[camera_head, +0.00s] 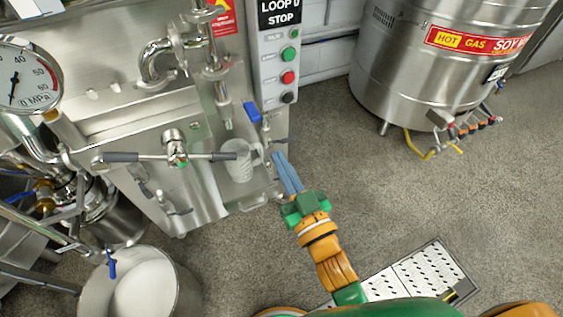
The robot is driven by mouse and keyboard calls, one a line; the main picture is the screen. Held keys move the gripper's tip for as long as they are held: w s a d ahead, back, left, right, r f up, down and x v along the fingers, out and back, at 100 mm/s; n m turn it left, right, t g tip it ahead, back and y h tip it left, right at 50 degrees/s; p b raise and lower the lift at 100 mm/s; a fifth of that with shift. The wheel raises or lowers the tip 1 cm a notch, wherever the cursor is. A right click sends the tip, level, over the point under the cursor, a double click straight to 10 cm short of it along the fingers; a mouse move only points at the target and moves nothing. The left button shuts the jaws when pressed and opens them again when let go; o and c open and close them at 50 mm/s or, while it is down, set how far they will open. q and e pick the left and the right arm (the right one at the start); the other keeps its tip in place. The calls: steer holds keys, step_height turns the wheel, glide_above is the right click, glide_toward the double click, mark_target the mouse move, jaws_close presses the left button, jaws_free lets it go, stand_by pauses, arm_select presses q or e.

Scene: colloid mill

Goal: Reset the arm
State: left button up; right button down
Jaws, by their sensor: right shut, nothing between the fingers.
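My right gripper (288,174) shows near the middle of the head view, at the end of my orange and green arm. Its two blue-grey fingers are together, with nothing seen between them. The fingertips are just right of the mill's small ledge, below the blue valve handle (252,112). A clear glass mug (238,160) stands on the ledge to the left of the fingertips, apart from them. The steel mill (120,120) fills the left side. My left gripper is not in view.
A control panel (285,62) with green, red and black buttons is above the gripper. A pressure gauge (22,75) is at the far left, above a steel pot (185,290) of white contents. A large steel cooker (405,70) stands at the upper right. Open floor lies to the right.

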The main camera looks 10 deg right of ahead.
stand_by(0.3)
step_height(320, 180, down, 21)
steer(key=s+d+g+h, duration=0.2)
steer(key=g, duration=0.4)
steer(key=s+d+f+g+h, duration=0.1)
steer(key=s+d+f+g, duration=0.1)
steer(key=s+f, duration=0.35)
steer(key=s+d+f+g+h, duration=0.1)
steer(key=s+d+f+g, duration=0.15)
steer(key=f, duration=0.55)
steer(key=s+d+f+m+g+h, duration=0.1)
steer(key=s+d+f+g, duration=0.3)
steer(key=s, duration=0.6)
steer(key=s+d+f+g+h, duration=0.1)
steer(key=s+d+f+g, duration=0.25)
steer(key=s+f, duration=0.4)
steer(key=s+r+p, duration=0.3)
steer(key=r+p, duration=1.1)
steer(key=r, duration=0.1)
steer(key=shift+d+r+t, duration=0.3)
steer(key=shift+d+r, duration=0.05)
steer(key=shift+d, duration=0.1)
steer(key=shift+p, duration=0.3)
